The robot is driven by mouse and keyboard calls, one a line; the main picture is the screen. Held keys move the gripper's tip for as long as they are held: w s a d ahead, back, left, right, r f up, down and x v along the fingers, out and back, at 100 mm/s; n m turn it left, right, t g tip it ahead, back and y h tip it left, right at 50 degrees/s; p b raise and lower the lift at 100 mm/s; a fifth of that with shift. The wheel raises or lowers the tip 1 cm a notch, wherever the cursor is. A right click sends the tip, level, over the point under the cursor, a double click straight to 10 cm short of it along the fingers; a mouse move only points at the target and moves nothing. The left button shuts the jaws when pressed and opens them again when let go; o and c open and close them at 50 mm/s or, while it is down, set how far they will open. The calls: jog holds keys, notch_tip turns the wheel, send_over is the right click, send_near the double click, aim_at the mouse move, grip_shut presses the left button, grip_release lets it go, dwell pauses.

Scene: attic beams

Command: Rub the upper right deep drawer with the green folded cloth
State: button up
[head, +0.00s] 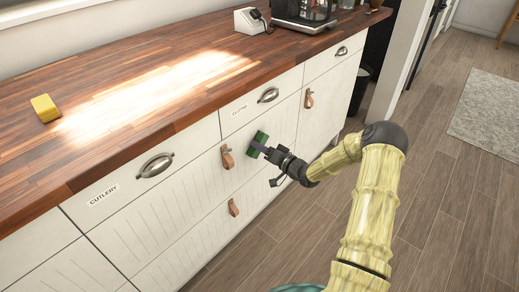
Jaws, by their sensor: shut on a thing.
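My gripper (262,149) is shut on the green folded cloth (260,139). The cloth stands upright against, or very close to, the white grooved front (282,128) below a shallow drawer with a metal cup handle. Whether it touches the front cannot be told from this view. A brown leather pull (227,156) is just left of the cloth. Another leather pull (233,207) is lower down, and a third (309,98) is farther right. My gripper and arm hide part of the front behind them.
A wooden countertop (150,92) overhangs the fronts. On it are a yellow sponge (45,108), a coffee machine (305,15) and a white device (252,20). A dark bin (359,90) stands beyond the cabinet. The wooden floor (440,220) at right is clear up to a grey rug (490,115).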

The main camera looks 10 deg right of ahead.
jog(key=w+d, duration=0.2)
jog(key=shift+w+d+r, duration=0.1)
jog(key=shift+w+d, duration=0.1)
jog(key=shift+d, duration=0.15)
dwell(0.4)
jog(key=w+d, duration=0.1)
jog(key=w+d+b, duration=0.1)
jog(key=d, duration=0.1)
dwell(0.4)
jog(key=shift+s, duration=0.1)
dwell(0.4)
jog(key=shift+s+a+p, duration=0.45)
jog(key=shift+s+a, duration=0.05)
jog(key=shift+a, duration=0.25)
jog(key=shift+s+a+p, duration=0.45)
jog(key=shift+a, duration=0.3)
